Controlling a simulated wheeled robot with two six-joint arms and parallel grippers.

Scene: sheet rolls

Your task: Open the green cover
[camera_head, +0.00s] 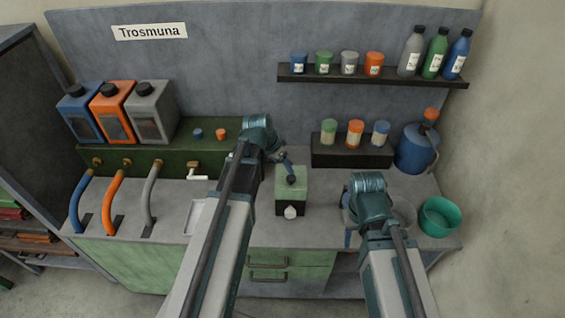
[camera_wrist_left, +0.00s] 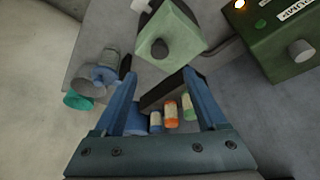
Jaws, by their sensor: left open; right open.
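The green cover (camera_head: 292,181) is the light green top of a small dark box in the middle of the counter, with a black knob (camera_head: 291,180) on it. It looks closed in the head view. The cover (camera_wrist_left: 172,32) and knob (camera_wrist_left: 159,48) also show in the left wrist view, beyond my fingertips. My left gripper (camera_wrist_left: 158,78) is open with nothing between its fingers; in the head view it (camera_head: 284,159) is just behind and above the cover, apart from the knob as far as I can tell. My right gripper (camera_head: 347,215) is open, right of the box; its fingers are partly hidden.
A white knob (camera_head: 291,212) sticks out of the box's front. A teal bowl (camera_head: 439,217) stands at the right edge and a blue jug (camera_head: 415,150) behind it. A dark riser (camera_head: 350,152) carries several small jars. A green unit with curved pipes (camera_head: 114,198) is at left.

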